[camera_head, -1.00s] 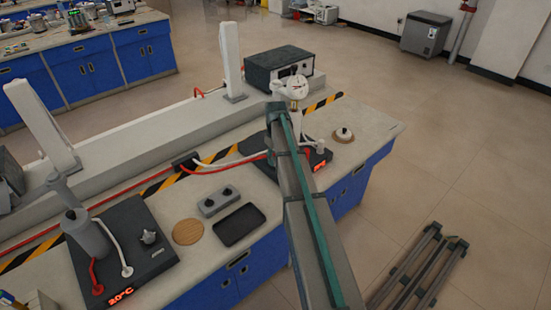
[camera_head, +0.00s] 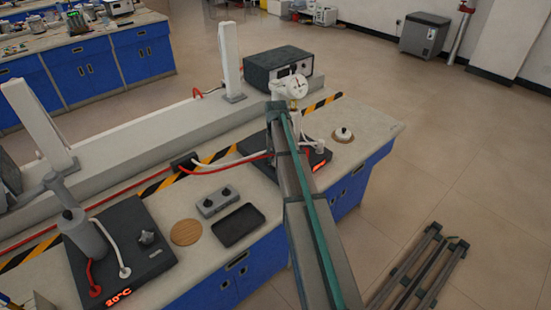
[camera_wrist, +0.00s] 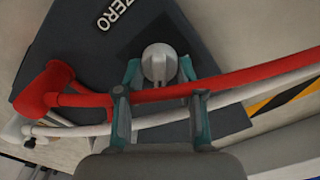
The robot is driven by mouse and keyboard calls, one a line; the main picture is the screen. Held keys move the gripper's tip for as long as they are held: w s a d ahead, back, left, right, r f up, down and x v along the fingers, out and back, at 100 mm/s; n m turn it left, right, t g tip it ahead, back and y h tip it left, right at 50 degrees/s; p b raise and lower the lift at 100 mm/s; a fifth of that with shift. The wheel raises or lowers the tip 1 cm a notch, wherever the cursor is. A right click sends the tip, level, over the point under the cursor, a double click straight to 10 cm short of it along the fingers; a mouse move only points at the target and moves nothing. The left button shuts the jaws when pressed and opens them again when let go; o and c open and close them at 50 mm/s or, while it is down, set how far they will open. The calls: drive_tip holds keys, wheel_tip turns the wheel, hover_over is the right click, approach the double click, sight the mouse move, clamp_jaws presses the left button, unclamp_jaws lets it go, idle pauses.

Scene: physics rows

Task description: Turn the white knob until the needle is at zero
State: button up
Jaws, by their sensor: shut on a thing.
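The white knob (camera_wrist: 159,63) sits on a dark panel (camera_wrist: 222,118) in the wrist view, near a white "ZERO" label (camera_wrist: 115,12). My gripper (camera_wrist: 159,70) has one teal fingertip on each side of the knob and is shut on it. A red hose and a white hose cross in front of the fingers. In the head view, the round white gauge (camera_head: 299,91) stands just beyond the end of my arm. Its needle is too small to read exactly. My arm hides the knob and fingertips there.
A black-and-white box instrument (camera_head: 277,67) stands behind the gauge. A second dark unit (camera_head: 125,250), a cork disc (camera_head: 186,232) and a black tray (camera_head: 238,225) are on the bench at left.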

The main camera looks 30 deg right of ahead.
idle(0.3)
drive_tip(key=o, duration=1.1)
drive_tip(key=shift+o, duration=0.2)
drive_tip(key=shift+r, duration=0.15)
wheel_tip(320, 180, up, 12)
